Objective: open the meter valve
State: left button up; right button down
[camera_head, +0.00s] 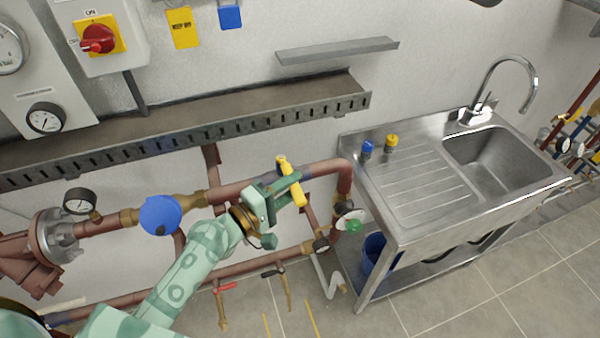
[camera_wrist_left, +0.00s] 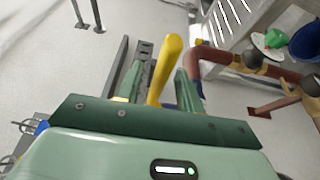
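A yellow valve lever (camera_head: 297,193) sits on the reddish pipe run below the slotted tray, left of the sink. It points up and left in the head view. In the left wrist view the yellow lever (camera_wrist_left: 166,66) stands between my fingers, closer to the right one. My left gripper (camera_head: 287,187) is at the lever; in the left wrist view the gripper (camera_wrist_left: 157,88) is open, with a gap between the lever and the left finger. The lever's lower end and the valve body are mostly hidden. My right gripper is not in view.
The slotted metal tray (camera_head: 200,117) runs above. The steel sink (camera_head: 487,158) stands right, with a blue bucket (camera_head: 379,256) below.

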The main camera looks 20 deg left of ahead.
aim_at(299, 183)
pick_arm(q)
jog(key=x, duration=0.3)
grip_shut()
dwell(0.3)
